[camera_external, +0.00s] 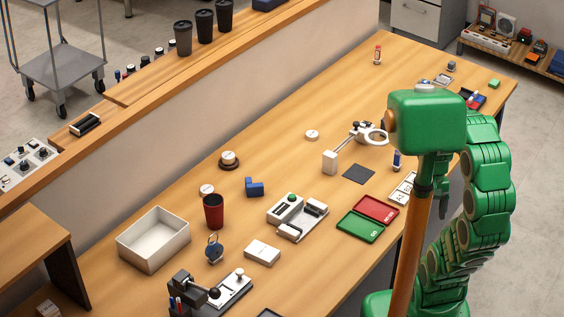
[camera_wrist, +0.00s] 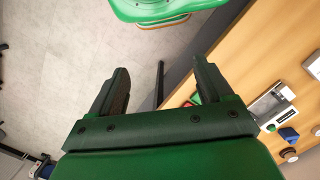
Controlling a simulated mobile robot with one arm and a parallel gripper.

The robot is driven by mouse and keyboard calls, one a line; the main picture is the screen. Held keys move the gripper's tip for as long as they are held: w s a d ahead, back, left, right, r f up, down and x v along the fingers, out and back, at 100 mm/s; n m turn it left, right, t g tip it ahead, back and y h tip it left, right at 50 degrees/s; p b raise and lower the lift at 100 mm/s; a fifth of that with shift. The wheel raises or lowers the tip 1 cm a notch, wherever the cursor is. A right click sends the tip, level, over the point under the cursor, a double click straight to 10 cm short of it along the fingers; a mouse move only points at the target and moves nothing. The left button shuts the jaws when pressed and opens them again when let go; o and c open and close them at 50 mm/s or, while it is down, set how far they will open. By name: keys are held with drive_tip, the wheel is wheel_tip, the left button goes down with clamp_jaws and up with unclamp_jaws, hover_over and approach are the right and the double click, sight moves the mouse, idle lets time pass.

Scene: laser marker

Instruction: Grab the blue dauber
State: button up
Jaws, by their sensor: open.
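A small upright bottle with a blue body, which looks like the blue dauber (camera_external: 397,160), stands on the workbench (camera_external: 300,90) near its right edge in the external view. It is just left of my green arm. I cannot make it out for certain in the wrist view. My gripper (camera_wrist: 160,82) is open and empty in the wrist view, its two dark fingers wide apart over the floor beside the bench edge.
A black pad (camera_external: 359,174), a white stand with a ring (camera_external: 374,137) and an open red and green case (camera_external: 368,218) lie around the bottle. A white bin (camera_external: 153,240) and red cup (camera_external: 213,211) are at the left.

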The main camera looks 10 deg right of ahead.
drive_tip(key=c, duration=0.4)
drive_tip(key=m+t, duration=0.2)
drive_tip(key=m, duration=0.7)
hover_over(399, 150)
drive_tip(key=f, duration=0.9)
drive_tip(key=shift+s+f, duration=0.2)
drive_tip(key=shift+s, duration=0.05)
drive_tip(key=shift+f, duration=0.25)
drive_tip(key=shift+w+f, duration=0.2)
drive_tip(key=shift+f, duration=1.65)
drive_tip(key=shift+w+f, duration=0.15)
drive_tip(key=shift+f, duration=1.65)
